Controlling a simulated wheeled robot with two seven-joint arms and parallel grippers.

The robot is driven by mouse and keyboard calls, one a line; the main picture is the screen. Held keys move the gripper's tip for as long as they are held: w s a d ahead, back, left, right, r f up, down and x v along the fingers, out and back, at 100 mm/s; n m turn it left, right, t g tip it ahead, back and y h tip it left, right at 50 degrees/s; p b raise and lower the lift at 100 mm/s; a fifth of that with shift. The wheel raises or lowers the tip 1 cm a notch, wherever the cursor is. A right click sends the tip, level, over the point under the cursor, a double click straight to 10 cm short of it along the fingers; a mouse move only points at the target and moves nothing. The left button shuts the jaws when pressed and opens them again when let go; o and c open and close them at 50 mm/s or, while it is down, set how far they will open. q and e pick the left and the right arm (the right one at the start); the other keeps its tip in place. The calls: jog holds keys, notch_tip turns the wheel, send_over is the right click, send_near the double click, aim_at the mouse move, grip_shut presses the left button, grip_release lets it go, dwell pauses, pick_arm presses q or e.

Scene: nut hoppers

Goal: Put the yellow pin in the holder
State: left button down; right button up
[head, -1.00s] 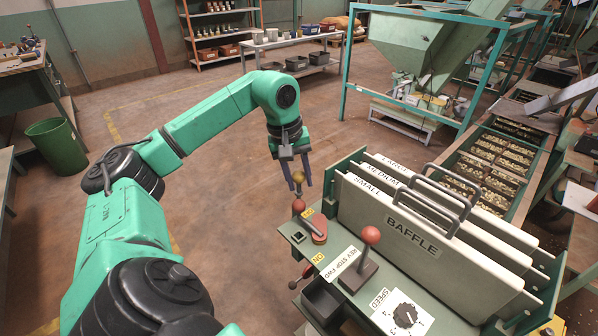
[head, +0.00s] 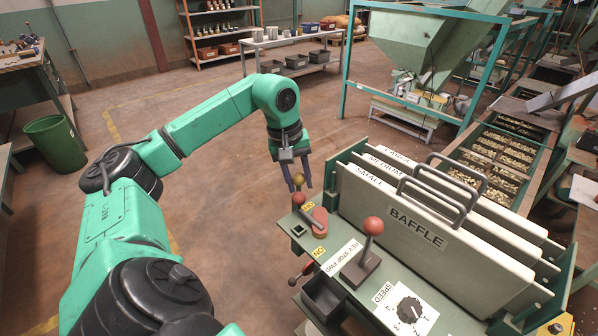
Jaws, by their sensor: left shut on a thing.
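My left gripper (head: 298,178) hangs fingers-down above the near left corner of the green control panel (head: 300,243). It is shut on the yellow pin, whose round yellow head (head: 298,179) shows between the fingertips. The pin's lower part is not clearly visible. Just below it is a red-knobbed lever (head: 299,198) on a red plate. A small dark square hole (head: 298,230) lies in the panel to the left of the plate. I cannot tell for sure which part is the holder; a black open box (head: 323,297) sits at the panel's front edge. My right gripper is not in view.
A second red-knobbed lever (head: 373,227) stands upright on the panel. Upright baffle plates (head: 410,222) with grey handles rise to its right. A speed dial (head: 410,309) is at the front. Open floor lies left of the machine.

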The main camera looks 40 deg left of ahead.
pick_arm(q)
jog(key=shift+f+b, duration=0.3)
jog(key=shift+f, duration=0.2)
jog(key=shift+c, duration=2.1)
grip_release()
notch_tip(320, 180, up, 14)
jog(key=s+a+p, duration=0.1)
jog(key=s+p, duration=0.1)
jog(key=p, duration=0.2)
jog(key=shift+s+a+r, duration=0.15)
jog(key=shift+a, duration=0.2)
